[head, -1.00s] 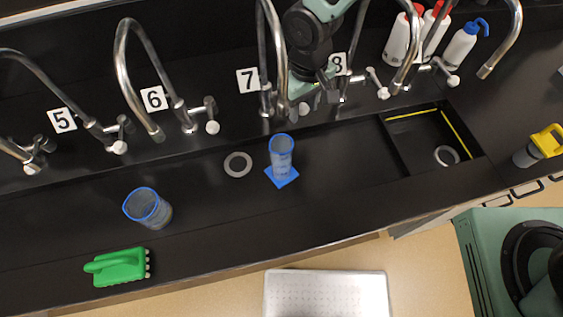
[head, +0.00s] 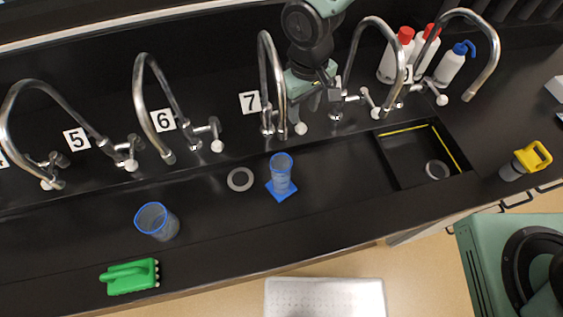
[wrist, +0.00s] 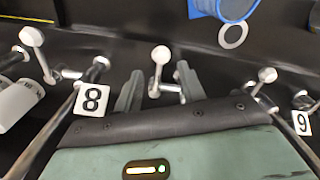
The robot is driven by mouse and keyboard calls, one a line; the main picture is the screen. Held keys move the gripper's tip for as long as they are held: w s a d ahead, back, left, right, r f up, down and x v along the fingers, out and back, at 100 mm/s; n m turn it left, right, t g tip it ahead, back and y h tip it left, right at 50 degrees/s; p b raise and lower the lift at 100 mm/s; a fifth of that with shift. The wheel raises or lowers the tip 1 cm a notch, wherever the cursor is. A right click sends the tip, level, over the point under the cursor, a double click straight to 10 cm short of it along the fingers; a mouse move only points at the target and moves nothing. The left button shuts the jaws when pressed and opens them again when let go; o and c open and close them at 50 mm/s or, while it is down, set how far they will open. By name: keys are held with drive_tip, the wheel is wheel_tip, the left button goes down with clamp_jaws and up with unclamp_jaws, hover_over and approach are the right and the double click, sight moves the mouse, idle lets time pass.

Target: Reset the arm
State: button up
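My gripper (head: 320,103) is in the head view at the back of the counter, above and beside the handle of tap 7 (head: 265,70). Its fingers are apart and empty. In the wrist view my gripper (wrist: 160,85) shows both fingers, with a white-knobbed tap handle (wrist: 160,55) in line between them; I see no grip on it. The tap's white knob (head: 300,128) shows clear below the fingers in the head view. A blue-rimmed clear beaker (head: 281,172) stands upright on a blue square (head: 283,195) in front of tap 7.
Taps 6 (head: 150,100) and 5 (head: 30,90) stand left, another tap (head: 375,30) right. A second beaker (head: 156,221), green brush (head: 131,277) and grey ring (head: 240,179) lie on the counter. Bottles (head: 452,64), a sink (head: 405,155) and a yellow-handled item (head: 530,158) are right.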

drive_tip(key=s+d+r+b, duration=0.4)
drive_tip(key=s+d, duration=0.1)
drive_tip(key=s, duration=0.4)
drive_tip(key=s+d+r+b, duration=0.4)
drive_tip(key=s+d, duration=0.1)
drive_tip(key=s, duration=0.5)
drive_tip(key=shift+d+y, duration=0.3)
drive_tip(key=shift+d, duration=0.05)
